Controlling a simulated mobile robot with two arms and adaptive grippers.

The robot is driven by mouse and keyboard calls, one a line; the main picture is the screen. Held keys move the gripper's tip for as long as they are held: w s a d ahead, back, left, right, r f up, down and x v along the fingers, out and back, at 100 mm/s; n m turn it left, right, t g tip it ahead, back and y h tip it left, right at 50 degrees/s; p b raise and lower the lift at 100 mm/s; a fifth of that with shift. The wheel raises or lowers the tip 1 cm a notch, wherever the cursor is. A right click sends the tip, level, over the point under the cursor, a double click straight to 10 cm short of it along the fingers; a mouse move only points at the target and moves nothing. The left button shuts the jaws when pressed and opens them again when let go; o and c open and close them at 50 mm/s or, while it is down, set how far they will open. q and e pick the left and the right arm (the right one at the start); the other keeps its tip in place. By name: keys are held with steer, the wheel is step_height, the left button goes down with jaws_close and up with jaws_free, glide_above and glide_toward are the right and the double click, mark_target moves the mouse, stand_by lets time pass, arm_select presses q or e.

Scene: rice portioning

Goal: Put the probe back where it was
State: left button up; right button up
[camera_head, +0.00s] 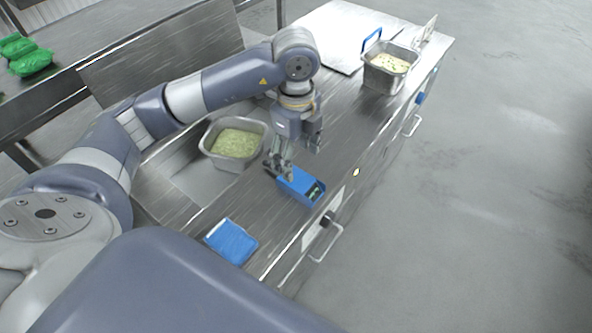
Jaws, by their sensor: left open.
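A blue box-shaped device (301,186) with a small dark display lies on the steel counter near its front edge. A small dark piece (269,169) shows at its left end, partly behind my finger; I cannot tell whether it is the probe. No probe is clearly visible elsewhere. My left gripper (297,157) points down just above and behind the blue device, its fingers apart. I see nothing held between them. I cannot tell whether a fingertip touches the device. My right gripper is out of view.
A steel pan of green food (235,144) sits left of the gripper. A blue pad (231,241) lies nearer me on the counter (349,131). A second pan (389,71) with pale food and a blue handle stands at the far end. Green items (28,59) sit far left.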

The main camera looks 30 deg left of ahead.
arm_select(q)
step_height(320, 180, up, 4)
steer(key=shift+f, duration=0.1)
stand_by(0.5)
